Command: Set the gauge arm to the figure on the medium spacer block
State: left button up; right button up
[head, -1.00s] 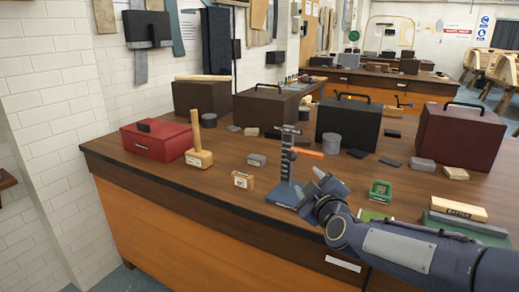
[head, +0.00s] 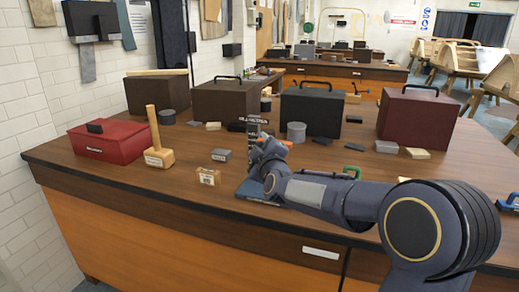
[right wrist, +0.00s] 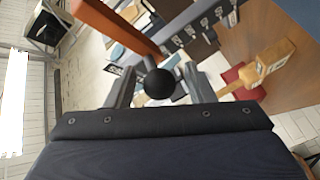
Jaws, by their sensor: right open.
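The gauge stands on a blue base (head: 250,190) near the table's front edge, with an upright marked post (head: 253,130) partly hidden behind my right gripper (head: 262,148). Its orange arm (head: 287,143) shows just past the gripper; in the right wrist view the orange arm (right wrist: 115,27) slants in from the top left. A black ball knob (right wrist: 159,84) sits between my open right fingers. The post (right wrist: 200,28) carries several small labels, too small to read. A small wooden block (head: 208,177) with dark print, unreadable here, lies left of the base. My left gripper is not in view.
A wooden mallet (head: 158,156) and a red toolbox (head: 108,142) stand to the left. A grey block (head: 220,154) lies behind the wooden block. Dark cases (head: 312,112) and a grey cylinder (head: 296,132) line the back. The front left tabletop is clear.

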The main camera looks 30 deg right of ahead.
grip_shut()
notch_tip(320, 180, down, 6)
jog(key=b, duration=0.4)
jog(key=shift+f, duration=0.2)
jog(key=shift+r, duration=0.15)
grip_release()
jog(key=shift+s, duration=0.1)
jog(key=p+v, duration=0.1)
jog(key=v, duration=0.6)
jog(key=shift+s, duration=0.35)
